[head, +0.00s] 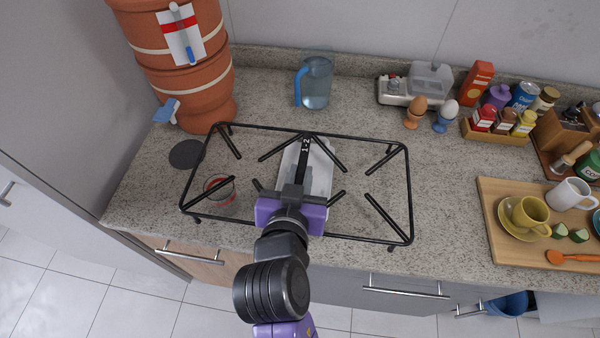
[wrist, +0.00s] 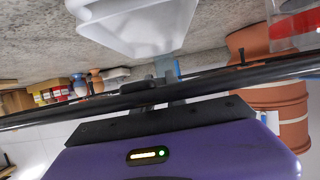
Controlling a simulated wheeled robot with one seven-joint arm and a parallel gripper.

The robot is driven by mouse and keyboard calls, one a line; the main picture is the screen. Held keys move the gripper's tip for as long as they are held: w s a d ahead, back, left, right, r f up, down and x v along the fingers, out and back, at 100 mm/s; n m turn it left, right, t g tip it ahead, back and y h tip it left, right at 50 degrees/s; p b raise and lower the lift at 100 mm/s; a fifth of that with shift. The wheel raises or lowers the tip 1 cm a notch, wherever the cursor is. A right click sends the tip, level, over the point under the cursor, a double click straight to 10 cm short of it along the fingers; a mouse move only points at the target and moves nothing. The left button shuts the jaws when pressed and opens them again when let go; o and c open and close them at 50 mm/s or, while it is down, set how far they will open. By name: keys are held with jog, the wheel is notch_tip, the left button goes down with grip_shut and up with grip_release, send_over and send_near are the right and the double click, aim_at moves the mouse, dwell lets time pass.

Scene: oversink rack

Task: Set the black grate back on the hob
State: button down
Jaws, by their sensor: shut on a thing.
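The black grate (head: 408,190) is a wide wire frame with short inward prongs and small feet. In the head view it spans the middle of the worktop. My gripper (head: 297,190) is shut on its near long bar, about midway along. The grate's bar (wrist: 60,113) crosses in front of my gripper (wrist: 160,100) in the wrist view. The grate appears raised, with granite counter, a white dish and a red-marked tumbler showing through it. I cannot make out a distinct hob surface under it.
The white dish (head: 322,172) and tumbler (head: 220,188) stand beneath the grate's outline. A terracotta water dispenser (head: 190,90) is at left, a blue-handled jug (head: 317,85) behind. Egg cups, a spice rack (head: 497,135) and a wooden board (head: 500,225) with cups are at right.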

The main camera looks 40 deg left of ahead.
jog(key=shift+f, duration=0.3)
jog(key=c, duration=1.4)
grip_release()
jog(key=shift+o, duration=0.2)
jog(key=shift+r, duration=0.2)
jog(key=v, duration=1.2)
jog(key=shift+r, duration=0.3)
